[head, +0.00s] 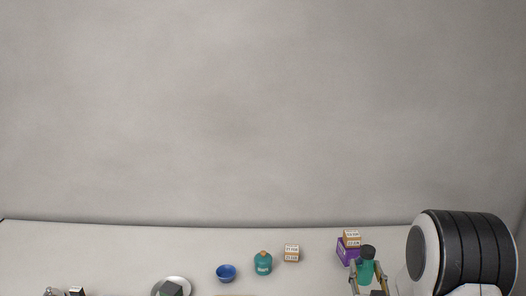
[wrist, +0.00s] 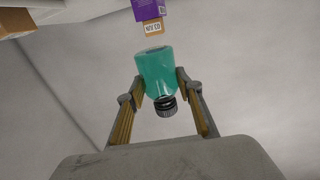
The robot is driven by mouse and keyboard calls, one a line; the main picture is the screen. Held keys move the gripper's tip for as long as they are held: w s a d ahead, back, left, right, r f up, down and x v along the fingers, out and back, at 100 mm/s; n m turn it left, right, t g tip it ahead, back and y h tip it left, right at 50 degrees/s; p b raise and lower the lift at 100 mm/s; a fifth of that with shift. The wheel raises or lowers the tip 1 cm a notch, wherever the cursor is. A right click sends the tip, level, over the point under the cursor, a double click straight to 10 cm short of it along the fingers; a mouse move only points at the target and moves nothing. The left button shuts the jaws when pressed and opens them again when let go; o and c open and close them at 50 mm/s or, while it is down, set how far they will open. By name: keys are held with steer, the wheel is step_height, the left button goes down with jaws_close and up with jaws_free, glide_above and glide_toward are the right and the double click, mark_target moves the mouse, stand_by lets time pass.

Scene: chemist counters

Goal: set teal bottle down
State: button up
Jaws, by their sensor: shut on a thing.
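The teal bottle (head: 365,272) has a dark cap and stands about upright at the right of the head view. My gripper (head: 368,281) is shut on it, one finger on each side. In the wrist view the teal bottle (wrist: 154,72) sits between the fingertips of my gripper (wrist: 160,80), with its dark ribbed cap towards the palm side of the picture. I cannot tell whether its base touches the counter (head: 110,243).
A purple box (head: 345,252) with a brown box (head: 351,237) on top is just left of the bottle. Further left are a small brown box (head: 291,254), a teal jar (head: 263,264), a blue bowl (head: 226,273) and a plate (head: 185,283) bearing a dark block.

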mark_target(372, 276)
steer(key=a+n+y, duration=0.1)
steer(key=a+y, duration=0.1)
steer(key=a, duration=0.7)
steer(key=shift+w+a+r+n+y, duration=0.3)
steer(key=shift+w+a+r, duration=0.05)
steer(key=shift+w+r, duration=0.1)
steer(key=s+d+f+y, duration=0.1)
steer(key=s+d, duration=0.1)
steer(key=d, duration=0.2)
steer(key=s+d+f+n+y, duration=0.1)
steer(key=s+d, duration=0.1)
steer(key=d, duration=0.2)
steer(key=s+d+f+n+y, duration=0.1)
steer(key=s+d, duration=0.1)
steer(key=d, duration=0.2)
steer(key=shift+d, duration=0.3)
steer(key=s+a+n+g+y, duration=0.6)
steer(key=s+a+n+y, duration=0.1)
steer(key=s+a+y, duration=0.3)
steer(key=shift+s+a+r+n+y, duration=0.2)
steer(key=shift+s+a+n+y, duration=0.15)
steer(key=shift+s+a, duration=0.6)
